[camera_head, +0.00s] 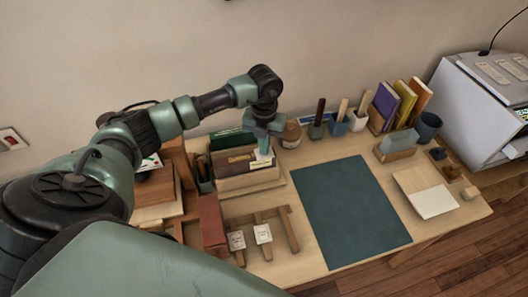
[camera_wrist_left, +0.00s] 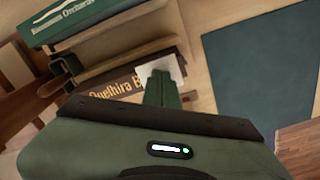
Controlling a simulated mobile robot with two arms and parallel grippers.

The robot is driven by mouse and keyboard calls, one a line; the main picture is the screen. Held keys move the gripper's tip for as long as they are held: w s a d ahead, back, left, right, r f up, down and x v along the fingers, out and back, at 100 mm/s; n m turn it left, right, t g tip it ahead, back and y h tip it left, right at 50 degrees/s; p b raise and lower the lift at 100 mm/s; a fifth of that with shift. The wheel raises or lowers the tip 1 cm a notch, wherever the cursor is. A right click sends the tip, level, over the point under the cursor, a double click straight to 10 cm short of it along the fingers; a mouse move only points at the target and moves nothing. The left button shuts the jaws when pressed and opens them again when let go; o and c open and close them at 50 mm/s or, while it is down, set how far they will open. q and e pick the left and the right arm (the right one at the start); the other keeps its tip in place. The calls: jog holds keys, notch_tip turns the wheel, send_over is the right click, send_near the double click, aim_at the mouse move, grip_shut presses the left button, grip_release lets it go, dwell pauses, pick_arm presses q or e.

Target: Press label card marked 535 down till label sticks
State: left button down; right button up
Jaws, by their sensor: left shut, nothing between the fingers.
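A pale label card (camera_head: 262,160) lies at the spine of a brown book in the wooden book box (camera_head: 245,181). The card (camera_wrist_left: 172,66) also shows in the left wrist view, partly hidden by my fingers; its number cannot be read. The brown book's spine (camera_wrist_left: 118,88) bears large pale lettering. My left gripper (camera_head: 264,150) is shut and empty, pointing down over the card. In the left wrist view its fingertips (camera_wrist_left: 160,78) overlap the card; whether they touch it is unclear. My right gripper is in neither view.
Two white cards, one on the left (camera_head: 236,240) and one on the right (camera_head: 262,233), sit on a wooden rack at the front. A blue-green mat (camera_head: 350,210) lies clear mid-table. Pen holders (camera_head: 337,127), upright books (camera_head: 387,105) and a grey printer (camera_head: 480,100) stand beyond.

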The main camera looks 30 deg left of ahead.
pick_arm(q)
jog(key=shift+w+r+p, duration=0.1)
jog(key=shift+r+p, duration=1.95)
jog(key=shift+r, duration=1.35)
jog(key=shift+f, duration=0.1)
